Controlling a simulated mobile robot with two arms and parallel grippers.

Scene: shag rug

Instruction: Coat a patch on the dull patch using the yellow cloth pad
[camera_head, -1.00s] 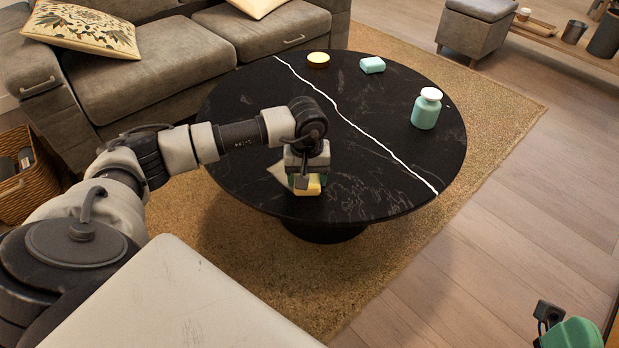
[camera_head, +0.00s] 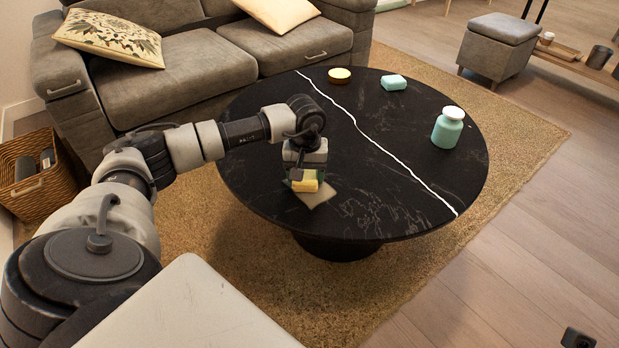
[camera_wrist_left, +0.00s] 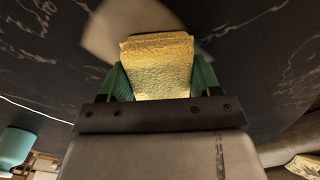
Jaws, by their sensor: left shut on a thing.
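My left gripper (camera_head: 305,172) is shut on the yellow cloth pad (camera_head: 306,186), over the near left part of the black round table. In the left wrist view the pad (camera_wrist_left: 160,65) sits between the green fingers of the gripper (camera_wrist_left: 160,82). The dull patch (camera_head: 319,197) is a pale beige area on the tabletop, showing at the near right of the pad. In the left wrist view the patch (camera_wrist_left: 105,38) shows beyond the pad's end, partly hidden by it. I cannot tell whether the pad touches the surface. My right gripper is not in view.
The black table (camera_head: 400,205) has a white vein across it. A grey sofa (camera_head: 190,75) is behind.

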